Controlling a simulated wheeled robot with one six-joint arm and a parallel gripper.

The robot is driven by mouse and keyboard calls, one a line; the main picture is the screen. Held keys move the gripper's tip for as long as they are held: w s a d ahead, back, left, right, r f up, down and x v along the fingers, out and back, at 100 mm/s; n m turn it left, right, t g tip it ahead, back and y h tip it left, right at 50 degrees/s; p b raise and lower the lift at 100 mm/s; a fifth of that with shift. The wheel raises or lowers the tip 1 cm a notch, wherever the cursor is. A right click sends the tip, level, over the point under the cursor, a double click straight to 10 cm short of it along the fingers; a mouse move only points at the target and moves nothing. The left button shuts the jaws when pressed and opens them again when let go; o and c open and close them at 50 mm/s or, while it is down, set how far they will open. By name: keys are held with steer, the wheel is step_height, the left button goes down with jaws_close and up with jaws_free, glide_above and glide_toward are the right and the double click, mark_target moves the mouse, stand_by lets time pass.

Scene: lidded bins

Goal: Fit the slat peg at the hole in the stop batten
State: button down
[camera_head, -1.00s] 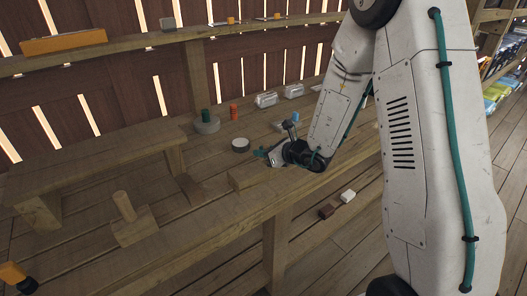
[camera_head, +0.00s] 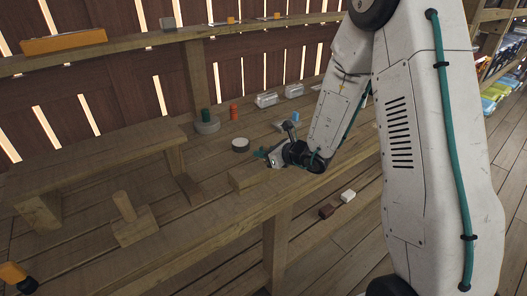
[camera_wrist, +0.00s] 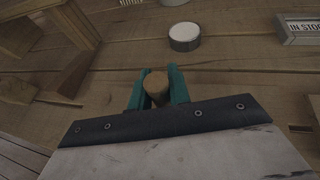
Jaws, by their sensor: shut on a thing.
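My gripper (camera_wrist: 158,90) is shut on the round wooden slat peg (camera_wrist: 156,82), held between teal fingers in the wrist view. The peg's round end faces the camera; its lower end is hidden. In the head view my gripper (camera_head: 270,157) is low over the workbench, and the peg cannot be made out. A low wooden block (camera_head: 244,177) lies just left of and below the gripper, perhaps the stop batten. Its hole is not visible there. I cannot tell whether the peg touches it.
A wooden block with an upright dowel (camera_head: 125,208) stands at the left front of the workbench. A raised wooden bench (camera_head: 95,160) stands behind it. A grey disc (camera_head: 240,145) lies behind my gripper and shows in the wrist view (camera_wrist: 185,38). Clear packages (camera_head: 267,99) lie farther back.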

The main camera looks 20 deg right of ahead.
steer(key=shift+f, duration=0.55)
steer(key=shift+r, duration=0.5)
steer(key=shift+f, duration=0.6)
stand_by(1.1)
steer(key=c, duration=1.2)
jaws_free()
steer(key=shift+c, duration=0.2)
steer(key=v, duration=0.8)
steer(key=shift+w+f, duration=0.1)
